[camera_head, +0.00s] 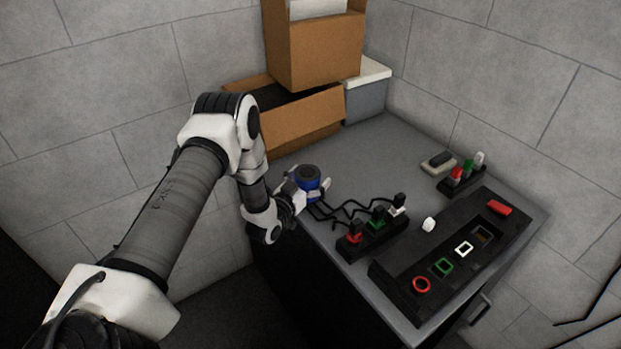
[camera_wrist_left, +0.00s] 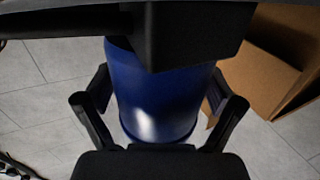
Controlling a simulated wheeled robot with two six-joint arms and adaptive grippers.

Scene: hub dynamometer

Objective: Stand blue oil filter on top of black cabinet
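The blue oil filter (camera_head: 308,178) is a short blue cylinder with a dark top, upright at the left edge of the black cabinet (camera_head: 318,290), which has a grey top. My left gripper (camera_head: 311,190) reaches in from the left, with its fingers on both sides of the filter. In the left wrist view, the filter (camera_wrist_left: 155,100) fills the space between the two fingers, which appear to press on its sides. I cannot tell whether its base touches the cabinet top or is slightly above it. My right gripper is not in view.
A black panel (camera_head: 405,275) with coloured sockets and a power strip (camera_head: 372,238) with plugs and black cables stand right of the filter. Cardboard boxes (camera_head: 315,50) and a grey bin (camera_head: 366,95) stand behind. The middle of the grey top (camera_head: 375,165) is clear.

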